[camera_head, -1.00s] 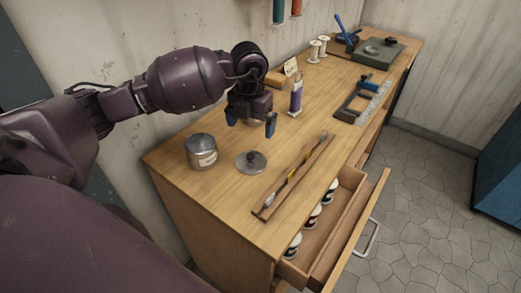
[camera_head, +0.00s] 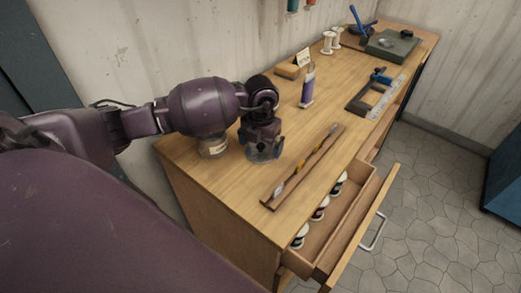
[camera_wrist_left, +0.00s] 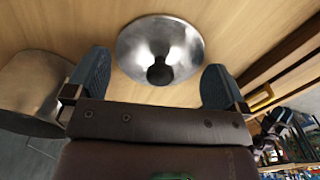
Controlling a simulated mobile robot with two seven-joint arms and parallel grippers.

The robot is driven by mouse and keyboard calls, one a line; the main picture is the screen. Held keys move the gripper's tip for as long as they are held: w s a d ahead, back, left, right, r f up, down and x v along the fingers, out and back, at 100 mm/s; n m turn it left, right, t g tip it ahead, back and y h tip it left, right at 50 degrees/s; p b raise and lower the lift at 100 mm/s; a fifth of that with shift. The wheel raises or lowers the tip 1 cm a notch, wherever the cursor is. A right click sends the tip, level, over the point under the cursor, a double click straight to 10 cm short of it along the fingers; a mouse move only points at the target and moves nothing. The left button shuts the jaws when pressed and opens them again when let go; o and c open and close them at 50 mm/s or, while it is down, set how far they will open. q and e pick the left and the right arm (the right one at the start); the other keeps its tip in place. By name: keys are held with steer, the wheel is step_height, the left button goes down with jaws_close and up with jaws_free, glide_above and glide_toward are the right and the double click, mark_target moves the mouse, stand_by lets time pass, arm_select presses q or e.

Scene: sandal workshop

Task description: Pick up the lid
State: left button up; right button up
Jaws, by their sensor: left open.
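The lid is a round, shiny metal disc with a dark knob. It lies on the wooden bench top and shows best in the left wrist view (camera_wrist_left: 160,47). In the head view only part of the lid (camera_head: 262,157) shows beneath my left gripper (camera_head: 263,150). In the wrist view my left gripper (camera_wrist_left: 158,85) is open, with its two blue fingers on either side of the lid's near edge and the knob between them. I cannot tell whether they touch it. The metal pot (camera_head: 213,147) stands left of the gripper, partly hidden by my arm. My right gripper is not in view.
A wooden tray (camera_head: 305,168) with a thin tool lies right of the lid. A purple bottle (camera_head: 307,88) stands behind. The drawer (camera_head: 345,225) holding several spools is pulled open at the front. A clamp-like tool (camera_head: 371,97) lies farther back.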

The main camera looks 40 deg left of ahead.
arm_select(q)
steer(key=shift+f, duration=0.4)
steer(key=c, duration=0.6)
steer(key=shift+o, duration=0.2)
steer(key=shift+r, duration=0.15)
